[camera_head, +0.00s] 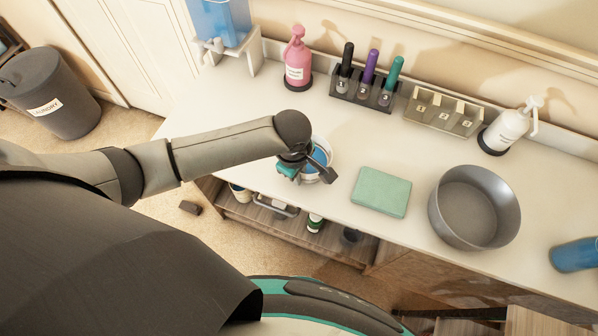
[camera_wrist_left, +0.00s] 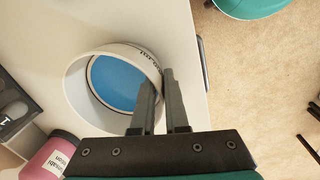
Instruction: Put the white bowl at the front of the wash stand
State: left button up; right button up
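The white bowl (camera_head: 320,155) has a blue inside and stands near the front edge of the white wash stand (camera_head: 240,115). My left gripper (camera_head: 325,170) covers part of it in the head view. In the left wrist view, the bowl (camera_wrist_left: 115,88) shows open side up with dark lettering on its rim. There, the fingers of my left gripper (camera_wrist_left: 160,95) straddle the bowl's wall, one inside and one outside, with a narrow gap between them. They look closed on the wall. My right gripper is not in view.
A green folded cloth (camera_head: 381,191) and a grey basin (camera_head: 474,208) are right of the bowl. A pink pump bottle (camera_head: 298,60), a bottle rack (camera_head: 365,88) and a white pump bottle (camera_head: 510,128) line the back. A blue cup (camera_head: 574,254) lies at the right.

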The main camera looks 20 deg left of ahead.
pick_arm(q)
jog(key=o, duration=0.3)
notch_tip(320, 180, up, 12)
jog(key=s+p, duration=0.1)
jog(key=p, duration=0.3)
jog(key=shift+s+a+r, duration=0.15)
jog(key=shift+s+a, duration=0.05)
